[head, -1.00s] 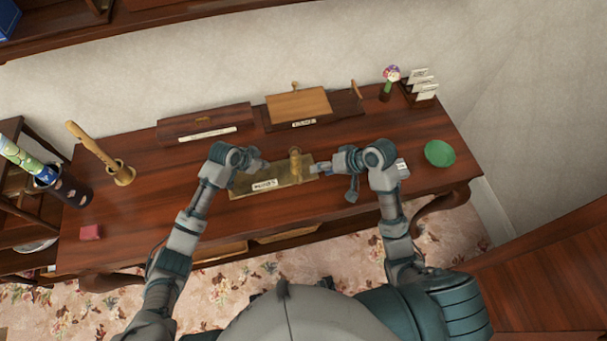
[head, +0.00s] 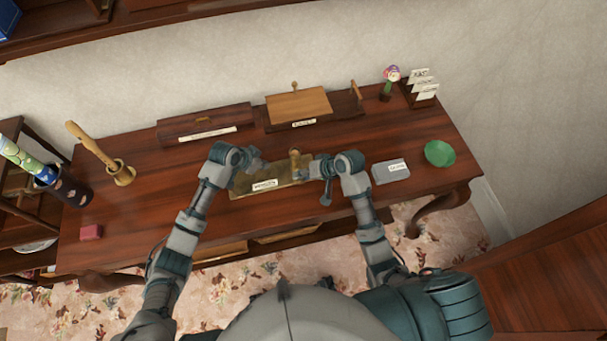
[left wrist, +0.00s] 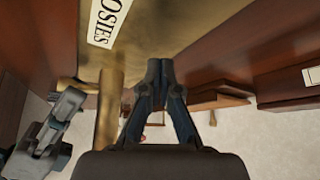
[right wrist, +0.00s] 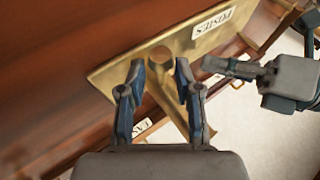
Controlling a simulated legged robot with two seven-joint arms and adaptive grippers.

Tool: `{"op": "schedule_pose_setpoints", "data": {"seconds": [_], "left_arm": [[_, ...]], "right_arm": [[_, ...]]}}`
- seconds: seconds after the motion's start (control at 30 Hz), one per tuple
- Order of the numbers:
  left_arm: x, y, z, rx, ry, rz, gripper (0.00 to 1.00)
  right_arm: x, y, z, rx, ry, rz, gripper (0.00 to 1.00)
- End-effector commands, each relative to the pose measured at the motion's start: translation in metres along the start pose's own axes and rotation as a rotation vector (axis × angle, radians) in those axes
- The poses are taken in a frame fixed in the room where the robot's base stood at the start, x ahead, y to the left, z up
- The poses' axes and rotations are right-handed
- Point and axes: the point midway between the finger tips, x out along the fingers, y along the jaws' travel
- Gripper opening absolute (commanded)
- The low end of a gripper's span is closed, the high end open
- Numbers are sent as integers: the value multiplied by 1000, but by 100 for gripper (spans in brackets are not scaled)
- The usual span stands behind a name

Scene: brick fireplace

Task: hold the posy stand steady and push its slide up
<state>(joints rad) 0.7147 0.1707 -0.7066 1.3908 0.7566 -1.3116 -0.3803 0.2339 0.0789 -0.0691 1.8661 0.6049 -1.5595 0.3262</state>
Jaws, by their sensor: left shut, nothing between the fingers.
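The posy stand is a brass plate (head: 245,185) with a POSIES label (head: 265,185) and a brass post (head: 294,158) rising from it. The plate (left wrist: 150,30) and post (left wrist: 108,110) also show in the left wrist view. My left gripper (left wrist: 158,68) is shut and empty, beside the post and over the plate; in the head view (head: 258,165) it is left of the post. My right gripper (right wrist: 160,68) is open at the post's right side, with a round brass part (right wrist: 160,56) showing between its fingertips. I cannot tell whether it touches, or which part is the slide.
Behind the stand are a wooden easel-like board (head: 298,105) and a long dark box (head: 205,125). A grey box (head: 390,171) and a green bowl (head: 439,153) lie right.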

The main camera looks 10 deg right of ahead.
Motion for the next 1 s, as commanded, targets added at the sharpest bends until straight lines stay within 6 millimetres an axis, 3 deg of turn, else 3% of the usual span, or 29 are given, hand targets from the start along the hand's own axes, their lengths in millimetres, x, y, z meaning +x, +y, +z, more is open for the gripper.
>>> {"op": "schedule_pose_setpoints", "data": {"seconds": [0.03, 0.1, 0.37, 0.6, 0.87, 0.9, 0.97, 1.0], "left_arm": [[5, 2, 6, -5, -9, 6, 0], [5, 2, 6, -5, -9, 6, 0], [5, 2, 6, -5, -10, 6, 0], [5, 1, 7, -5, -11, 5, 0], [5, 1, 7, -5, -11, 4, 0], [5, 1, 7, -5, -11, 4, 0], [5, 1, 7, -5, -12, 4, 0], [5, 1, 7, -6, -12, 4, 0]], "right_arm": [[1, 1, 0, 0, 0, 0, 14], [1, 1, 0, 0, 0, 0, 0], [-2, 0, -1, 0, 1, 2, 0], [-26, -17, -11, -2, 2, 3, 0], [-27, -18, -11, 1, 1, 3, 0], [-27, -18, -11, 1, 2, 3, 33], [-27, -18, -11, 0, 1, 2, 48], [-27, -18, -11, 0, 1, 2, 49]]}}
